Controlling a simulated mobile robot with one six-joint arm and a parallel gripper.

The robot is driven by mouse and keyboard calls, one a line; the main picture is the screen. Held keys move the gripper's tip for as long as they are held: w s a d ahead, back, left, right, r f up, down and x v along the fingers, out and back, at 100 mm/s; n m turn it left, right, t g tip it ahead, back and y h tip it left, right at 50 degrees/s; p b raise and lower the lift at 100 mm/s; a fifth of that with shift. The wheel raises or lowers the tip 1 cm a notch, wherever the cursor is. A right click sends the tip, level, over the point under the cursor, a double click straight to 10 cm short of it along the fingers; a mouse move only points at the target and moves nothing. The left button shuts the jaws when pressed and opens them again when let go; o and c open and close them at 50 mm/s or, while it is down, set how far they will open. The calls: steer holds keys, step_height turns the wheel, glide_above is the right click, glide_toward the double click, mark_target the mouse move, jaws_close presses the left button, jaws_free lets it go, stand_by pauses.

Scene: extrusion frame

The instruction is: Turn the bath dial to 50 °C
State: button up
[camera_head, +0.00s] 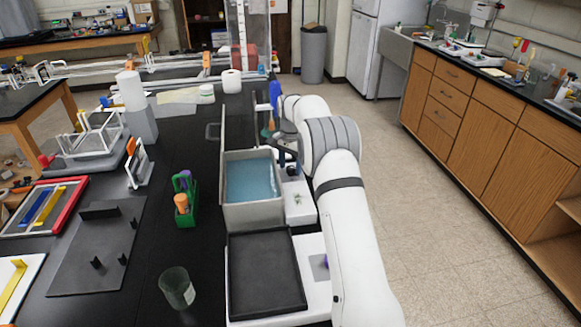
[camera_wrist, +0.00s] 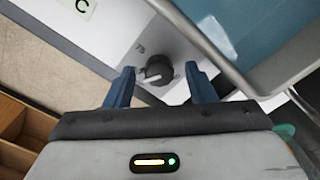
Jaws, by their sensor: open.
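The bath dial (camera_wrist: 158,71) is a round black knob with a pale pointer mark, on a light panel in the wrist view. A printed "75" shows up and left of it; other scale marks are too small to read. My gripper (camera_wrist: 160,82) has two blue fingers, open, one on each side of the dial. I cannot tell whether they touch it. The water bath (camera_head: 222,212) is a grey tank with blue water (camera_head: 250,180) in the head view; its rim also shows in the wrist view (camera_wrist: 225,62). In the head view my arm hides the dial and most of my gripper.
A black tray (camera_head: 265,272) stands in front of the bath. A green rack (camera_head: 185,205) with an orange-capped item and a glass beaker (camera_head: 177,288) stand to the left. Open floor (camera_head: 450,230) lies to the right.

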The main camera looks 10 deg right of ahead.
mark_target(290, 167)
step_height(290, 167, up, 7)
steer(key=shift+f+b, duration=0.1)
steer(key=shift+b, duration=0.25)
steer(key=shift+s+r, duration=0.25)
steer(key=shift+r, duration=0.2)
steer(key=s+r+n+t, duration=0.1)
steer(key=s+r+n, duration=0.1)
steer(key=s+r, duration=0.35)
steer(key=s+r+n, duration=0.1)
steer(key=s+r, duration=0.1)
steer(key=s, duration=0.7)
steer(key=s+r+n+t, duration=0.1)
steer(key=s+r+n, duration=0.1)
steer(key=s+r, duration=0.35)
steer(key=s+f+n, duration=0.2)
steer(key=s+f, duration=0.1)
steer(key=s, duration=0.9)
steer(key=s+f+n+t, duration=0.1)
steer(key=s+f, duration=0.3)
steer(key=s, duration=0.9)
steer(key=shift+s+f+n, duration=0.15)
steer(key=shift+s+n, duration=0.15)
steer(key=shift+n, duration=0.2)
